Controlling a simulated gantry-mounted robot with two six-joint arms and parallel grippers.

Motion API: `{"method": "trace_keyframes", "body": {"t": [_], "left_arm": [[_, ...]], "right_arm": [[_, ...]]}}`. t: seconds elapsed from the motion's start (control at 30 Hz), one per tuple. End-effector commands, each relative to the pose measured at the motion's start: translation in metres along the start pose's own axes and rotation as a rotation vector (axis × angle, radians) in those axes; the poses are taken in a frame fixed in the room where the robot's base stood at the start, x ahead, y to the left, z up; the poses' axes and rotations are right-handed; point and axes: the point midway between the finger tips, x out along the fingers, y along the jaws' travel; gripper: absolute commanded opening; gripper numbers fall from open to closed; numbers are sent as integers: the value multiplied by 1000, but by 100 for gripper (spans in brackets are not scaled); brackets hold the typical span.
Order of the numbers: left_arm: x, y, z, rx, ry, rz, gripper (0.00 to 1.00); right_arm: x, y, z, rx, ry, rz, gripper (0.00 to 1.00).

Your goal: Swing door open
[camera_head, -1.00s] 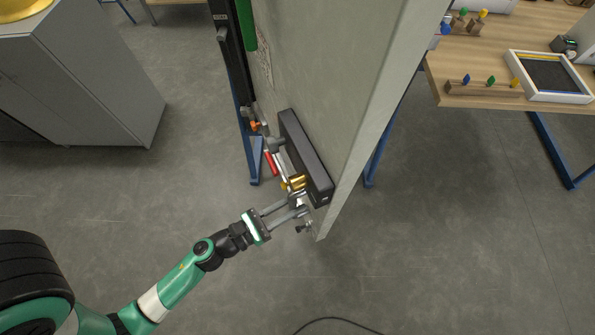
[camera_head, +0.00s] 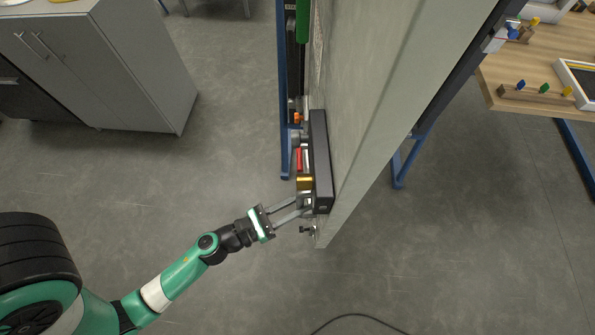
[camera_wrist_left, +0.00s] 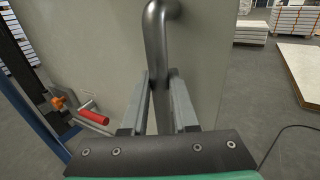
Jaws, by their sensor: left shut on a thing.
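The door (camera_head: 375,110) is a tall pale grey-green panel, seen from above and standing ajar from a blue frame (camera_head: 284,120). A dark box-shaped lock unit (camera_head: 320,165) is fixed on its left face. My left gripper (camera_head: 304,204) reaches it from the lower left. In the left wrist view a grey metal handle bar (camera_wrist_left: 157,40) runs down between my left fingers (camera_wrist_left: 160,95), which are shut on it. The bar's lower part is partly hidden by the fingers. My right gripper is not in view.
A grey cabinet (camera_head: 125,65) stands at upper left. A wooden table (camera_head: 510,75) with small coloured pegs is at right, beyond the door. A red-handled clamp (camera_wrist_left: 93,117) sits left of the handle. The floor between cabinet and door is clear; a cable lies at the bottom.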

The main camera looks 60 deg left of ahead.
Motion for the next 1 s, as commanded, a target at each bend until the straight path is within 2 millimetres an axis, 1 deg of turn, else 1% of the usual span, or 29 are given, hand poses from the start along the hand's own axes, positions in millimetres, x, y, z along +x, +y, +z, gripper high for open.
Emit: {"method": "trace_keyframes", "body": {"t": [0.03,0.37,0.4,0.47,0.5,0.57,0.83,1.0], "left_arm": [[0,2,-2,-1,5,9,0],[0,2,-2,-1,5,9,0],[0,2,-2,-1,5,9,29],[0,2,-2,-1,5,9,40],[0,2,-2,-1,4,8,47],[0,2,-2,-1,4,7,57],[0,1,-1,0,2,3,57],[-4,-3,-2,0,3,-8,57]], "right_arm": [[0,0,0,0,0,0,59],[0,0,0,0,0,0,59],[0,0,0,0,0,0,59],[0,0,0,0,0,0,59],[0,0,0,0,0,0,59],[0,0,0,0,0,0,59],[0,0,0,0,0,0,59],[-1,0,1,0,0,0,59]]}}
